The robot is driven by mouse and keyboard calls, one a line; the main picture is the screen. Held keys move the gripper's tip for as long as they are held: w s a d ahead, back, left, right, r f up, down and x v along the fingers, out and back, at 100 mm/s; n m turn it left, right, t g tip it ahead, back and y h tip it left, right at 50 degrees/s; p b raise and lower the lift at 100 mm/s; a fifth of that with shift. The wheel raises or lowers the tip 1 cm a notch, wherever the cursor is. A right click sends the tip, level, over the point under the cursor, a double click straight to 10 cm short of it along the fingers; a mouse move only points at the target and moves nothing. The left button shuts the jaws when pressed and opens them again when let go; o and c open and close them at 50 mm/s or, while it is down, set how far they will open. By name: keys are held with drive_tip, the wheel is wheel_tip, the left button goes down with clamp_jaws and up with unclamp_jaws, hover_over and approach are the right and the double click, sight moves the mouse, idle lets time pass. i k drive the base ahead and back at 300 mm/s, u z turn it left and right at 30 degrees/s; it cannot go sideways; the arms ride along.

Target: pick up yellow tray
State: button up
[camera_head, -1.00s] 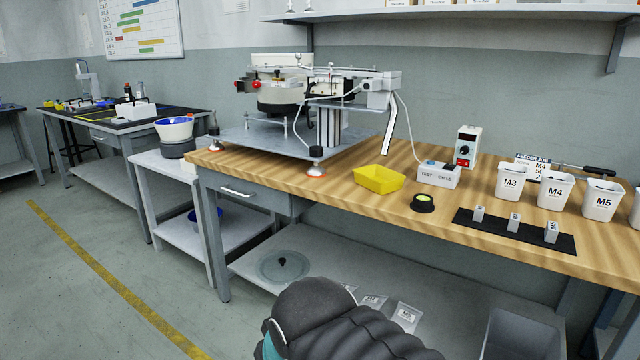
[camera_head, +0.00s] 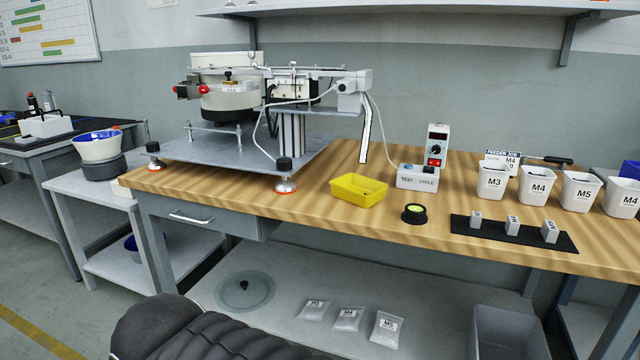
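The yellow tray (camera_head: 358,190) is a small open box with sloped walls. It sits upright on the wooden workbench (camera_head: 330,222), near the front edge, right of the feeder machine's front foot and left of the test cycle box. It looks empty. My gripper is not in view. A dark ribbed part of my arm shows at the bottom left, below and in front of the bench, well apart from the tray.
The feeder machine (camera_head: 240,150) stands left of the tray. White labelled bins (camera_head: 492,182) and a black mat (camera_head: 480,232) lie farther right.

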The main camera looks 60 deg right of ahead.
sight(361, 191)
drive_tip(key=i, duration=2.95)
drive_tip(key=z, duration=5.05)
drive_tip(key=i, duration=0.5)
drive_tip(key=u, duration=0.1)
